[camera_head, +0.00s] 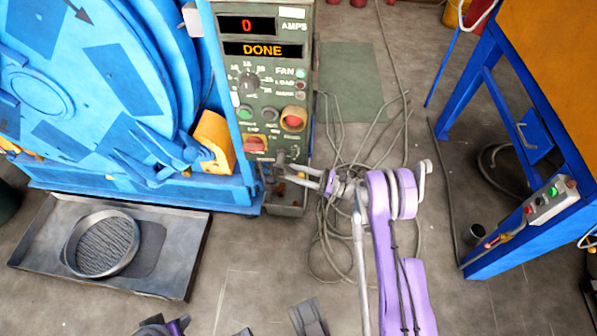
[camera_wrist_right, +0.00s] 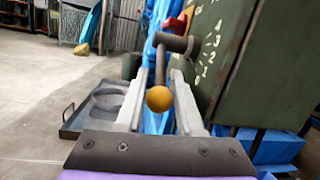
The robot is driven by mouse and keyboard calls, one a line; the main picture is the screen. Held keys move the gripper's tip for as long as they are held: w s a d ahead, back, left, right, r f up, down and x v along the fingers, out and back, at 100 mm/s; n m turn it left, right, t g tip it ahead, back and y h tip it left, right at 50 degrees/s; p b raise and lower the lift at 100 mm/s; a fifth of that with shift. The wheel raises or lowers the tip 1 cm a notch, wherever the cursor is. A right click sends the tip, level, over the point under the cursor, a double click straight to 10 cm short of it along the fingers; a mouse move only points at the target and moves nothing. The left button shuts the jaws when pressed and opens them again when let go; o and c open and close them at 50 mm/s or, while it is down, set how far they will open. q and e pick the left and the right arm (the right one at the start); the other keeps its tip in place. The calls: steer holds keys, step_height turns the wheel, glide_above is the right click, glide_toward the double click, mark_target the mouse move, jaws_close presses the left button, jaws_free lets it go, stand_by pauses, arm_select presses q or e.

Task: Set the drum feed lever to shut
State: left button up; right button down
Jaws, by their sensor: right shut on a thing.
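The drum feed lever (camera_wrist_right: 158,72) is a dark rod with a yellow ball knob (camera_wrist_right: 159,98), hanging down from a pivot (camera_wrist_right: 175,43) on the side of the green control box. Numbers run down the panel beside it; I cannot read which mark it points to. My right gripper (camera_wrist_right: 159,78) is shut on the lever, one finger on each side, with the knob toward the camera. In the head view my right gripper (camera_head: 285,172) reaches the lower part of the control box (camera_head: 270,90), and the lever is mostly hidden there. My left gripper is not clearly shown.
The control box display (camera_head: 262,49) reads DONE, with 0 amps above. The blue drum machine (camera_head: 90,90) stands at left. A grey tray (camera_head: 180,265) holding a round sieve lies on the floor. Loose cables (camera_head: 335,240) lie beside my arm. A blue-legged table (camera_head: 470,130) stands at right.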

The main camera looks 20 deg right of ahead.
steer(key=shift+a+f, duration=0.1)
steer(key=shift+a, duration=0.05)
stand_by(0.4)
steer(key=c, duration=0.9)
jaws_free()
steer(key=shift+w, duration=0.1)
steer(key=shift+o, duration=0.2)
steer(key=p+v, duration=0.2)
steer(key=v, duration=0.8)
steer(key=shift+d+f, duration=0.3)
steer(key=shift+f, duration=0.05)
steer(key=shift+s, duration=0.2)
